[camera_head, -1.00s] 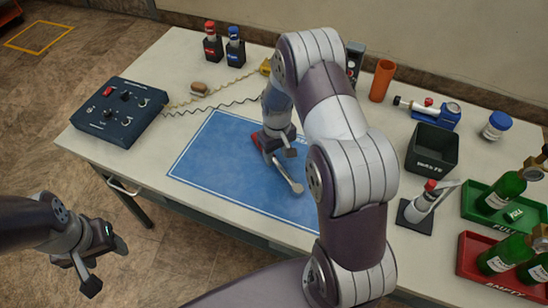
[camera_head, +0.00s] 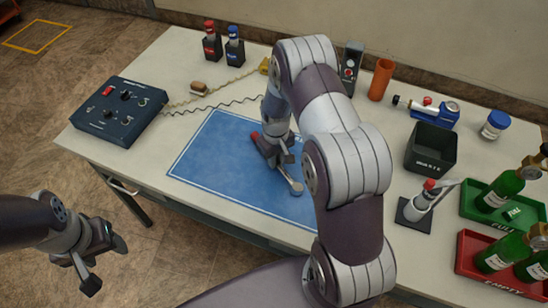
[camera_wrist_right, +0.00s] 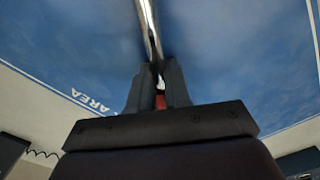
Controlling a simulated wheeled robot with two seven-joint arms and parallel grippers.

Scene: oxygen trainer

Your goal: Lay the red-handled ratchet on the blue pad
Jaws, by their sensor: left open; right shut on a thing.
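The red-handled ratchet (camera_head: 291,183) is over the blue pad (camera_head: 215,170), its silver head pointing to the lower right and its red handle end showing at the upper left. My right gripper (camera_head: 278,157) is shut on it from above, around the shaft near the handle. In the right wrist view the silver shaft (camera_wrist_right: 150,30) runs up from between the fingers (camera_wrist_right: 158,85), with a bit of red below. I cannot tell whether the ratchet touches the pad. My left gripper (camera_head: 104,262) is open and empty, off the table at the lower left.
A dark control box (camera_head: 119,110) stands left of the pad. A black bin (camera_head: 431,148), a small stand (camera_head: 416,208) and green (camera_head: 485,208) and red (camera_head: 474,260) bottle trays are on the right. The pad's left part is clear.

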